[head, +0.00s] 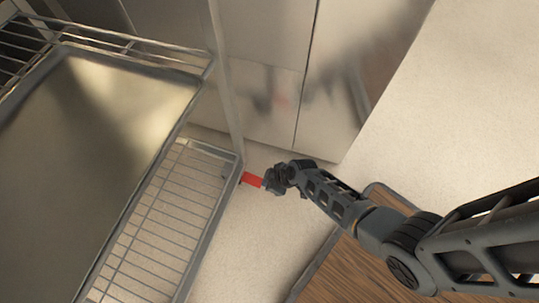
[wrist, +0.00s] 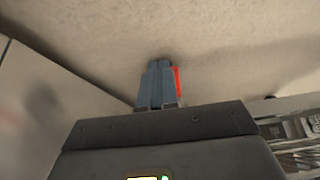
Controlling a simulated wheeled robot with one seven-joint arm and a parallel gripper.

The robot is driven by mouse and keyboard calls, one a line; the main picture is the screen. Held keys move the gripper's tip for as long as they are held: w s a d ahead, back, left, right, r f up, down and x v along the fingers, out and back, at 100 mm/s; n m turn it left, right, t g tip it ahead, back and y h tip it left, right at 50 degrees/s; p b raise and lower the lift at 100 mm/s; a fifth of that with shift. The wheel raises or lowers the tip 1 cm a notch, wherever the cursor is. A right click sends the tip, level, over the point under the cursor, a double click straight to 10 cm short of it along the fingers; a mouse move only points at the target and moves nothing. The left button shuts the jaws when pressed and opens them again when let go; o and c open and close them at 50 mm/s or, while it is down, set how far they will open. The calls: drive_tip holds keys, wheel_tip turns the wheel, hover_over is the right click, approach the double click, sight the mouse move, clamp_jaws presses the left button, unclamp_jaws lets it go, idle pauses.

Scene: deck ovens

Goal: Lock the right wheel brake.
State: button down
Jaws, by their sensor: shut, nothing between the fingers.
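The red wheel brake lever (head: 251,179) sticks out at floor level from the lower right corner of the wheeled rack (head: 232,178). My gripper (head: 268,181) is at the lever's outer end, low over the floor, and covers part of it in the head view. In the wrist view, my gripper's blue-grey fingers (wrist: 158,72) are closed together with nothing between them. A strip of the red lever (wrist: 178,84) shows just right of and behind them. I cannot tell whether the fingers touch the lever. The wheel itself is hidden.
A metal tray (head: 100,115) sits on the rack above a wire shelf (head: 160,220). Steel oven panels (head: 265,75) stand close behind the lever. A brown wood-topped surface (head: 365,260) lies under my arm. Pale floor (head: 440,130) is clear at the right.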

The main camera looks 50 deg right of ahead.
drive_tip(key=shift+r, duration=0.15)
drive_tip(key=shift+r+p, duration=0.7)
drive_tip(key=shift+r, duration=0.1)
